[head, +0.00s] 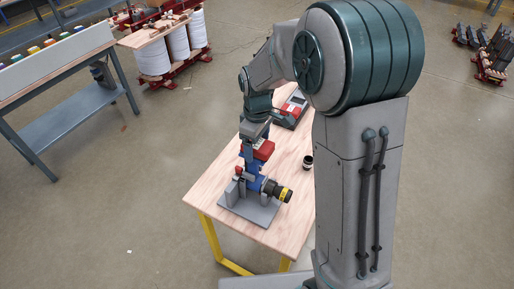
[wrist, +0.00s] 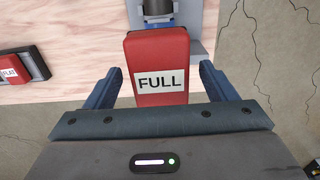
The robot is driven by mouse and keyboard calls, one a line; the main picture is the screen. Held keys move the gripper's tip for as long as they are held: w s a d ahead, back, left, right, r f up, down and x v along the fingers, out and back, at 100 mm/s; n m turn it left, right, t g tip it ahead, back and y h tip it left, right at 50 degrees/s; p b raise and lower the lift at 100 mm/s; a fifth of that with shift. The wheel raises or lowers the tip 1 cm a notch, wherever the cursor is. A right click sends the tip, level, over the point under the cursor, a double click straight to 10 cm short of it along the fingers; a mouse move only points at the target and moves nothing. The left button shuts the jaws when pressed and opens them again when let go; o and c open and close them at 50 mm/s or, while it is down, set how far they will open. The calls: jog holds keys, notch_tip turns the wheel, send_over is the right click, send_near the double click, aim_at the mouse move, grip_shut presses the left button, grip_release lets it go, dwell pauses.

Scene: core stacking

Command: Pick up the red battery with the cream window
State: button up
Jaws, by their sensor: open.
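The red battery (wrist: 158,48) with a pale label window reading "FULL" lies between my gripper's fingers in the wrist view. In the head view the red battery (head: 263,151) sits at the upper end of a blue power tool (head: 252,184). The tool rests in a grey stand (head: 256,213) on the table. My gripper (wrist: 158,85) is open, with a blue finger on each side of the battery and a visible gap on both sides. It also shows from above in the head view (head: 256,150), where the fingertips are partly hidden.
A second red battery (wrist: 17,66) labelled "FLAT" is left in the wrist view. A dark and red device (head: 291,108) stands at the table's far end. A small dark cup-like object (head: 308,162) is near the right edge. The wooden table (head: 213,192) is otherwise mostly clear.

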jog(key=c, duration=1.3)
jog(key=shift+r, duration=0.1)
